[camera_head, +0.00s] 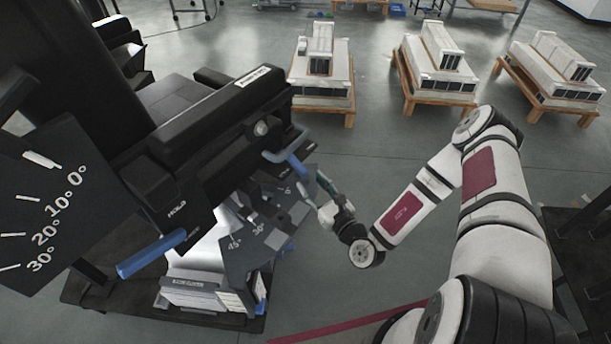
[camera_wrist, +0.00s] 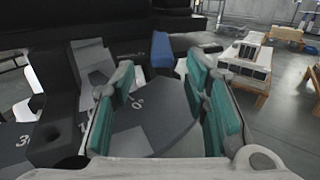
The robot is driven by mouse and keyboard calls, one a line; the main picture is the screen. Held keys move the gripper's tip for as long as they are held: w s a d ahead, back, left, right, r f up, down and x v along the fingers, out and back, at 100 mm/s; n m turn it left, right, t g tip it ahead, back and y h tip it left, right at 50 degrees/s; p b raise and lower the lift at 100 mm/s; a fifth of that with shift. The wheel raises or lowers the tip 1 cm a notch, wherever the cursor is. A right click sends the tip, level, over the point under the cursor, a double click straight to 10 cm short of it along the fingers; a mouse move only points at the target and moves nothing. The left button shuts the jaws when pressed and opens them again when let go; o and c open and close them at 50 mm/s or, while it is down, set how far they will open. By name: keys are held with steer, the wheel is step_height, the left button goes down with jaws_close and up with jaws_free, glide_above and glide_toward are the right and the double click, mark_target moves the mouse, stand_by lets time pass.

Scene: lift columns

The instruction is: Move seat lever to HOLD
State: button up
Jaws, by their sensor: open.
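A black machine (camera_head: 215,125) with a padded top carries two blue-handled levers, and I cannot tell for certain which is the seat lever. One blue handle (camera_head: 292,162) is on the side near my gripper; a blue grip also shows in the wrist view (camera_wrist: 161,50), beyond the fingers. The other blue handle (camera_head: 150,255) sticks out at the lower left, near a white label (camera_head: 177,208) that seems to read HOLD. My gripper (camera_head: 325,190) is open and empty, beside the machine. Its teal finger pads stand apart in the wrist view (camera_wrist: 160,105), with no lever between them.
A dark angle plate (camera_head: 50,205) with degree marks stands at the left. A grey marked plate (camera_head: 258,230) lies below the machine; a similar plate (camera_wrist: 150,120) shows between my fingers. White units on wooden pallets (camera_head: 322,85) stand at the back. Open floor lies behind my arm.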

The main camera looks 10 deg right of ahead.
steer(key=v, duration=0.7)
steer(key=shift+w, duration=0.1)
stand_by(0.5)
